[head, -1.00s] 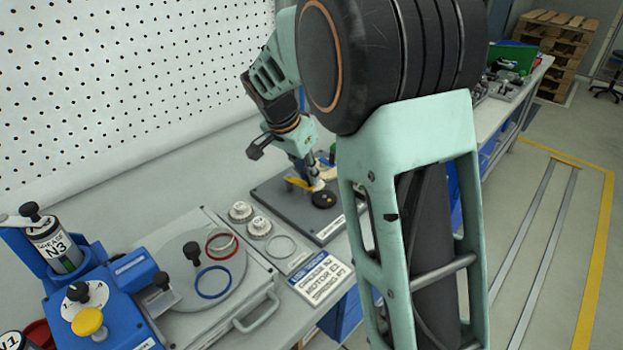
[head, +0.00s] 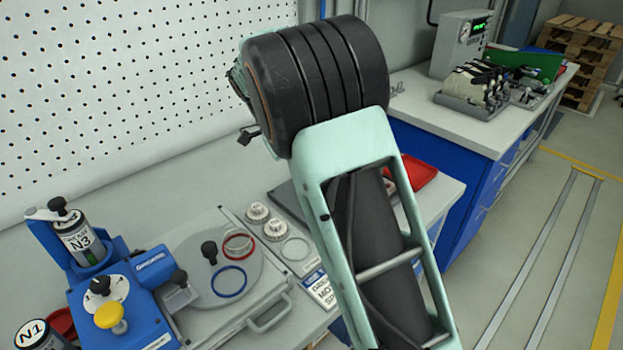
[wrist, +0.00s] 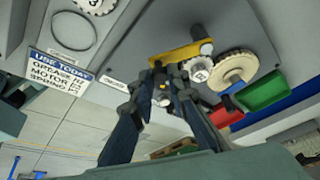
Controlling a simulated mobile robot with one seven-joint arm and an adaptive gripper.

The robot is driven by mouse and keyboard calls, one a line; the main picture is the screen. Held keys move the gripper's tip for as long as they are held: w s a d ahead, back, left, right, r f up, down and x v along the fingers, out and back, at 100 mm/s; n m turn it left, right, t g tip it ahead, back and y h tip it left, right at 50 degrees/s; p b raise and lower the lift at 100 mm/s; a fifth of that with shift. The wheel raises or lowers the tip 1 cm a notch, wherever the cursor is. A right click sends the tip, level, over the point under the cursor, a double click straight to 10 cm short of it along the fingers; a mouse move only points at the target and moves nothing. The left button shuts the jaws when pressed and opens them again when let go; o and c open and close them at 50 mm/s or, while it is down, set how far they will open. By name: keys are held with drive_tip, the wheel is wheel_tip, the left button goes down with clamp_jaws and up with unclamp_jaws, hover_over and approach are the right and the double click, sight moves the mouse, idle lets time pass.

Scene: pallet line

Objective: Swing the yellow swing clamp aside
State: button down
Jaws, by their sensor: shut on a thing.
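The yellow swing clamp (wrist: 181,55) shows as a flat yellow bar in the wrist view, above a grey base plate, with a pale post at its right end. My gripper (wrist: 160,80) is at the bar's left end, its dark fingers closed on the clamp there. The exact contact is partly hidden by the fingertips. A white gear (wrist: 198,71) and a larger cream gear (wrist: 234,68) lie beside the bar. In the head view my own arm hides the clamp and the gripper.
A green bin (wrist: 265,92) and a red bin (wrist: 226,112) lie right of the plate in the wrist view. A sign card (wrist: 62,72) is at the left. In the head view, a blue fixture (head: 125,305) and a round plate with rings (head: 215,262) stand at left.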

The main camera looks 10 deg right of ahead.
drive_tip(key=shift+a, duration=0.1)
idle(0.4)
drive_tip(key=c, duration=1.9)
unclamp_jaws()
drive_tip(key=shift+r, duration=0.1)
drive_tip(key=v, duration=1.1)
drive_tip(key=shift+a+r, duration=0.15)
drive_tip(key=shift+r, duration=0.25)
